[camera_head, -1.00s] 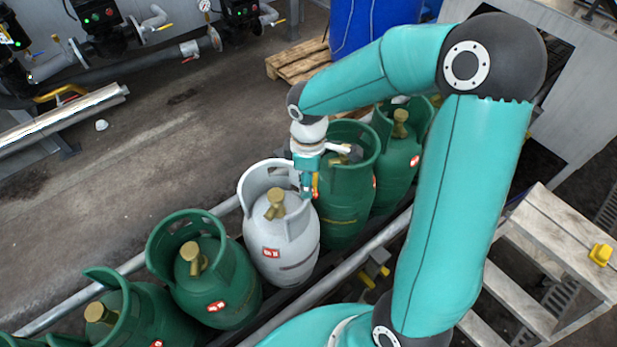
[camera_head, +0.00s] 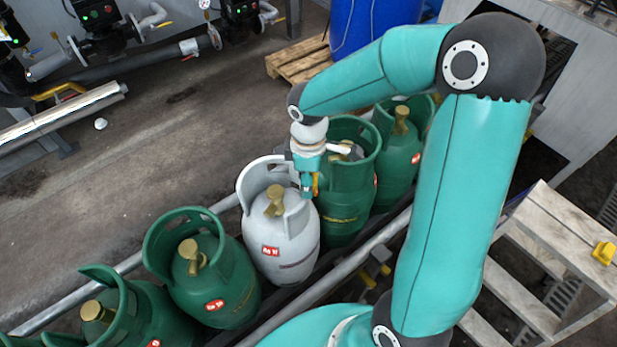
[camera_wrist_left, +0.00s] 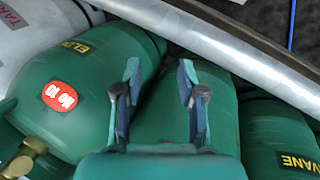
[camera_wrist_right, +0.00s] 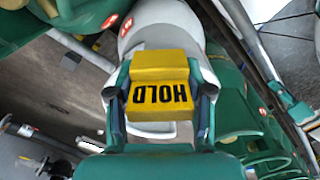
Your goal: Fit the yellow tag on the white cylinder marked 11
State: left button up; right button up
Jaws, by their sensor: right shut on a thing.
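The white cylinder (camera_head: 287,232) stands in a row of green ones, with a brass valve (camera_head: 275,201), an open collar and a red label that appears to read No 11. My right gripper (camera_head: 308,188) is at the right side of its collar. It is shut on the yellow tag (camera_head: 316,184), whose black HOLD lettering shows in the right wrist view (camera_wrist_right: 159,85). The white cylinder (camera_wrist_right: 165,32) is behind the tag there. I cannot tell whether the tag touches the collar. My left gripper (camera_wrist_left: 160,82) is open and empty over green cylinders, outside the head view.
Green cylinders (camera_head: 212,279) and (camera_head: 346,205) stand on both sides of the white one, close together. A metal rail (camera_head: 345,272) runs along the near side. Wooden steps (camera_head: 560,235) at the right carry another yellow piece (camera_head: 603,253). A label No 10 (camera_wrist_left: 60,96) shows in the left wrist view.

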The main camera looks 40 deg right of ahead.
jog(key=shift+f, duration=0.3)
jog(key=o, duration=1.1)
jog(key=shift+c, duration=0.2)
jog(key=shift+r, duration=0.15)
notch_tip(320, 180, up, 12)
jog(key=shift+f, duration=0.15)
